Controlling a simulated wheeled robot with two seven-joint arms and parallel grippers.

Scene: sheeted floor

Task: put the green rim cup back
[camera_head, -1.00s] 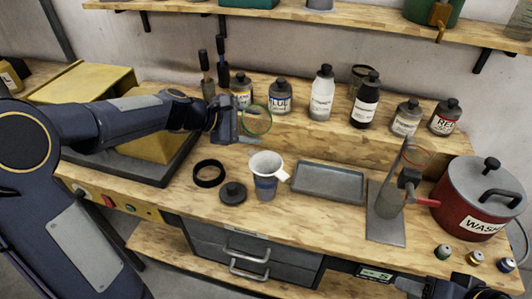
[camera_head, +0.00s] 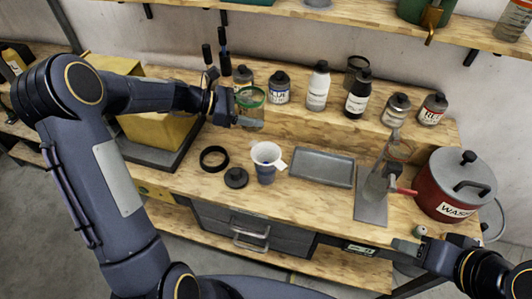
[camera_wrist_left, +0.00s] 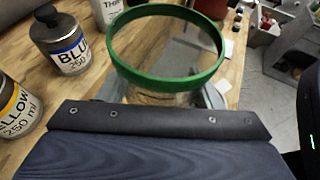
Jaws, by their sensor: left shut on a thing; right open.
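The green rim cup (camera_head: 250,98) is a clear cup with a green band around its mouth. My left gripper (camera_head: 243,117) is shut on it, in front of the raised back shelf and partly covering the yellow-label bottle (camera_head: 243,77). In the left wrist view the cup's green rim (camera_wrist_left: 165,80) faces the camera, mouth open, and its lower body is partly hidden by the gripper. My right gripper (camera_head: 412,250) is open and empty at the lower right, by the bench's front edge.
Several bottles, including the blue-label one (camera_head: 279,88), line the raised shelf. On the bench are a black ring (camera_head: 214,149), a dark lid (camera_head: 236,178), a white funnel-topped cup (camera_head: 266,155), a grey tray (camera_head: 321,153), a stand (camera_head: 371,208) and a red wash pot (camera_head: 440,197).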

